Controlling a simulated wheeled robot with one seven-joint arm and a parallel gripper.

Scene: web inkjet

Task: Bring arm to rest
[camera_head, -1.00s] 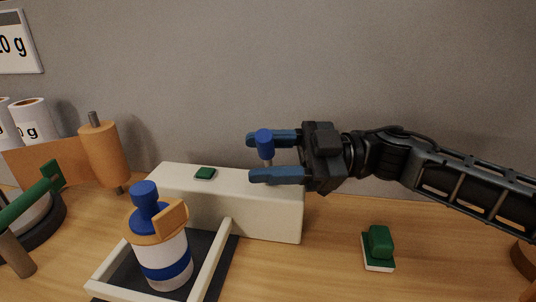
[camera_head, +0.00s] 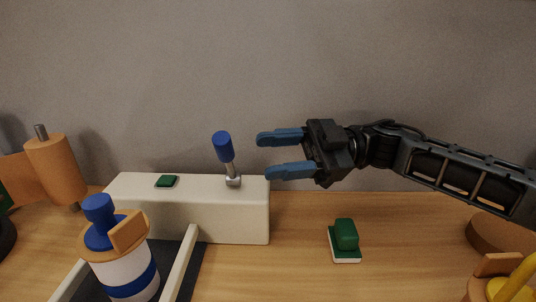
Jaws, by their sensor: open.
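My gripper (camera_head: 278,154) is open and empty, with its two blue fingers pointing left. It hangs above the table, just right of a blue-knobbed lever (camera_head: 223,148) and apart from it. The lever stands on the right end of a white box (camera_head: 195,216) and leans a little to the left at its top. My arm (camera_head: 440,165) reaches in from the right edge of the view.
A green button (camera_head: 166,181) sits on the white box. A white bottle (camera_head: 126,276) with a blue and orange top stands in front. A green block (camera_head: 345,235) lies on the table (camera_head: 295,262) below my gripper. An orange roller (camera_head: 55,168) is at left.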

